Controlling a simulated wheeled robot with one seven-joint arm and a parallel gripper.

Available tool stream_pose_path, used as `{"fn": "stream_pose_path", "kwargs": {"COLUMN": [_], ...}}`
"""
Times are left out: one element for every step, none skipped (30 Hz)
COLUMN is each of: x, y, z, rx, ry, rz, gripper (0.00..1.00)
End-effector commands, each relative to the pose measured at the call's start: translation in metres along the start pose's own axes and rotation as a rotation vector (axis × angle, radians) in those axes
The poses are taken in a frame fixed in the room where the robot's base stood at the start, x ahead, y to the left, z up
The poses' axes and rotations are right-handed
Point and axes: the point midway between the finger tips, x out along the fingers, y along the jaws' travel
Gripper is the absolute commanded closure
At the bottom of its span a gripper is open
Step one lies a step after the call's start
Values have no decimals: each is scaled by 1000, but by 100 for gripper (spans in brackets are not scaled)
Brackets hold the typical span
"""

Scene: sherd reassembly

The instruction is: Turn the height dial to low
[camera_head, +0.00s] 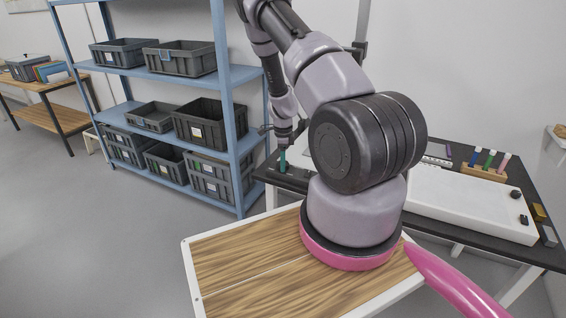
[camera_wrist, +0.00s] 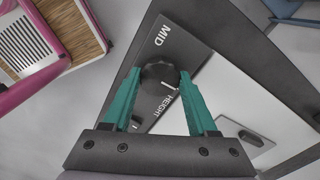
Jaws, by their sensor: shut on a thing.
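The height dial (camera_wrist: 158,78) is a dark, ribbed round knob on a dark panel (camera_wrist: 180,57) in the wrist view. A short white mark on it points to the lower right, toward the word HEIGHT. The word MID is printed above the knob; no LOW label is visible. My gripper (camera_wrist: 160,76) has its two teal fingers on either side of the knob and is shut on it. In the head view my gripper (camera_head: 283,160) points down at the left end of the dark table, and the dial cannot be made out there.
The dark table (camera_head: 461,248) holds a white slab (camera_head: 470,203) and a wooden rack with coloured pens (camera_head: 484,171). A blue shelf (camera_head: 244,150) with several grey bins stands to the left. Floor (camera_head: 110,245) in front of the shelf is clear.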

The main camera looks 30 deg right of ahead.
Motion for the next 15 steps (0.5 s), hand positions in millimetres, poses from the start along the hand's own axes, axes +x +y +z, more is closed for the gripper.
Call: {"fn": "stream_pose_path", "kwargs": {"x": [-1, -1, -1, -1, -1, -1, -1, -1, 0, 0, 0, 0, 0, 0, 0], "y": [-1, -1, -1, -1, -1, -1, -1, -1, -1, -1, -1, -1, -1, 0, 0], "z": [0, 0, 0, 0, 0, 0, 0, 0, 0, 0, 0, 0, 0, 0, 0], "rx": [-1, -1, -1, -1, -1, -1, -1, -1, -1, -1, -1, -1, -1, -1, -1], "ry": [0, 0, 0, 0, 0, 0, 0, 0, 0, 0, 0, 0, 0, 0, 0], "rz": [-3, -3, -3, -3, -3, -3, -3, -2, -2, -2, -2, -1, -1, -1, -1], "gripper": [97, 97, 97, 97, 97, 30, 19, 12, 12, 12, 12, 12, 12, 12, 12]}}
